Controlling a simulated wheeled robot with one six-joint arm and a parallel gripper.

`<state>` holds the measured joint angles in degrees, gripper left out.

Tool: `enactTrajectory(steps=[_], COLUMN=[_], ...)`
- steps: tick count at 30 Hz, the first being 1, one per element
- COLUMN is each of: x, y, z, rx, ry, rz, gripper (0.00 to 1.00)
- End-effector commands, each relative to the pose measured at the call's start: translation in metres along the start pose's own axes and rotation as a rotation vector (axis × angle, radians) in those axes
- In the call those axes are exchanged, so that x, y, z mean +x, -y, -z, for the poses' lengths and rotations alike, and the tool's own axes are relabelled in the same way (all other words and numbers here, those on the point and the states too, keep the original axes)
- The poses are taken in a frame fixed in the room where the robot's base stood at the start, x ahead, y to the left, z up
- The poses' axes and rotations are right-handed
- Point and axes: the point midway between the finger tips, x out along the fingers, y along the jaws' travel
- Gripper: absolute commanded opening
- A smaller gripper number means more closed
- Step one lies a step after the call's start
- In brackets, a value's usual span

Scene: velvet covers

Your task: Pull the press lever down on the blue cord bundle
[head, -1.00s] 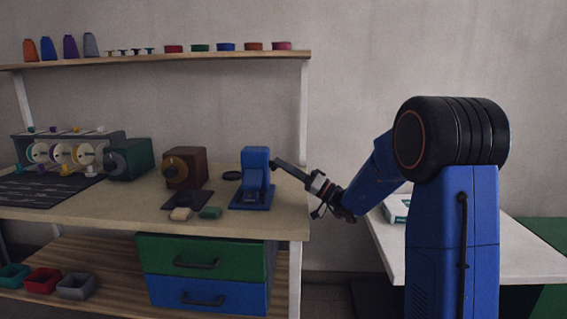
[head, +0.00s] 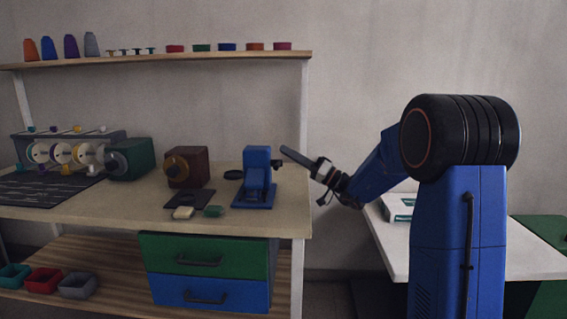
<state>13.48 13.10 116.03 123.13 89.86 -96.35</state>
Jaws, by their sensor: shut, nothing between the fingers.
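The blue press (head: 257,160) stands upright on its blue base plate (head: 246,205) near the right end of the workbench. A short dark lever with a knob (head: 278,165) sticks out from the right side of its head. A cord bundle under the press head is too small and dark to make out. My gripper (head: 285,150) is shut and empty. Its dark fingers point up and left, with the tips just above and right of the lever knob, seemingly apart from it; the depth between them is hard to judge.
Left of the press are a brown box with a round knob (head: 186,167), a dark plate (head: 189,200), a cream block (head: 183,213) and a green block (head: 213,211). A spool rack (head: 66,150) stands farther left. A white table (head: 395,240) is at right.

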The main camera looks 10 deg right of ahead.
Motion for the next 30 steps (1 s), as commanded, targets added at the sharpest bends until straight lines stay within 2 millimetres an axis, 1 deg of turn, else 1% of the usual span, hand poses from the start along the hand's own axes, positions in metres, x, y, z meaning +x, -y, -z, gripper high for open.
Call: enactTrajectory(steps=[1,9,15,21,30], x=[-0.011,-0.059,-0.084,-0.093,-0.093], y=[-0.005,-0.014,-0.018,-0.019,-0.020], z=[-0.002,0.000,0.000,0.001,0.000], rx=[0.005,0.005,0.004,0.005,0.004], ry=[-0.001,-0.002,-0.001,0.000,0.000], rz=[-0.006,-0.006,-0.005,-0.003,-0.003], gripper=[0.00,0.00,0.00,0.00,0.00])
